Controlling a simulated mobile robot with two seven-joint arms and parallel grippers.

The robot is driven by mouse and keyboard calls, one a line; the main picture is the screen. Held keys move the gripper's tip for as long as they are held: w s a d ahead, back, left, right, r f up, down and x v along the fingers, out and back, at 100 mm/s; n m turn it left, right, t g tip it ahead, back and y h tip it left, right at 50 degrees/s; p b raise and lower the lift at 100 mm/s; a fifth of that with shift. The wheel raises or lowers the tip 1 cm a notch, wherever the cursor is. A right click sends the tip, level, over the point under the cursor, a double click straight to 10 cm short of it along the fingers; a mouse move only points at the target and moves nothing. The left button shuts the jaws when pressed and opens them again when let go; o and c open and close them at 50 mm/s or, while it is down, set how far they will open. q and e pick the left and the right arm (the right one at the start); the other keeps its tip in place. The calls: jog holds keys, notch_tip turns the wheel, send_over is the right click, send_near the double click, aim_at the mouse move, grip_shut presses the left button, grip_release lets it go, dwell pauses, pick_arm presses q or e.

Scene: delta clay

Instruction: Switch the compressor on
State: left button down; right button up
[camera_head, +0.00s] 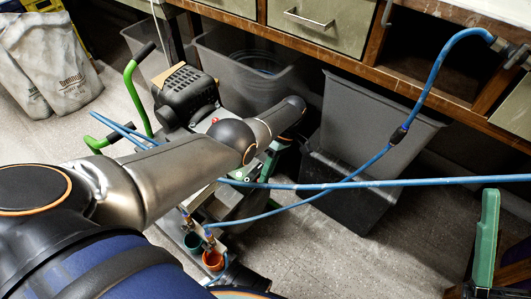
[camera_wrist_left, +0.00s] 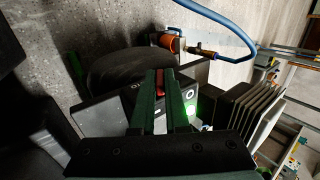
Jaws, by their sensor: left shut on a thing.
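The compressor (camera_head: 187,97) stands on the floor in the middle of the head view, with a black ribbed motor cover and green tube handles. My left arm crosses in front and hides much of it. My left gripper (camera_head: 268,163) is low at its right side. In the left wrist view the green fingers of my left gripper (camera_wrist_left: 160,76) are closed around a small red switch (camera_wrist_left: 160,83) on the compressor's dark panel. A green light (camera_wrist_left: 190,108) glows beside a round white-ringed part. My right gripper (camera_head: 487,238) shows only partly at the right edge.
A blue hose (camera_head: 390,184) crosses the view on the right. Grey bins (camera_head: 365,130) stand under a wooden workbench (camera_head: 350,68). Orange and teal cups (camera_head: 213,260) sit low near the compressor. Bare floor shows at lower right.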

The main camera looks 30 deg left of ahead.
pick_arm(q)
jog(key=shift+a, duration=0.1)
jog(key=c, duration=0.9)
grip_release()
pick_arm(e)
jog(key=shift+r, duration=0.1)
